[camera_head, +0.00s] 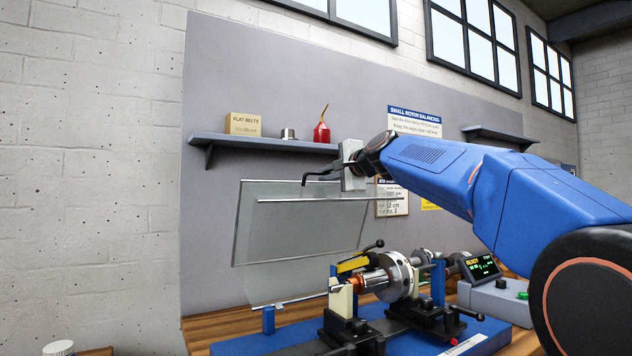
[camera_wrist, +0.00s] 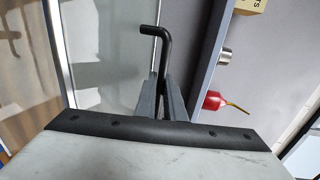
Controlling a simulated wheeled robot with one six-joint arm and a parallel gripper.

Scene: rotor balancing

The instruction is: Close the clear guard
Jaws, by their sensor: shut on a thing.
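The clear guard (camera_head: 300,232) is in the head view, raised and tilted above the rotor rig, with a pale bar along its upper part. It also fills much of the left of the wrist view (camera_wrist: 105,45) as a see-through pane. My gripper (camera_head: 334,171) is at the guard's upper edge, just above the bar. In the wrist view my gripper (camera_wrist: 166,92) is shut on a black bent rod (camera_wrist: 163,50), which looks like a hex key. I cannot tell whether the rod or fingers touch the guard.
The rotor (camera_head: 394,278) sits on its blue-based rig below the guard. A display unit (camera_head: 480,268) stands to its right. A wall shelf (camera_head: 262,144) behind holds a box, a small metal cup and a red oil can (camera_head: 322,132). A blank wall is on the left.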

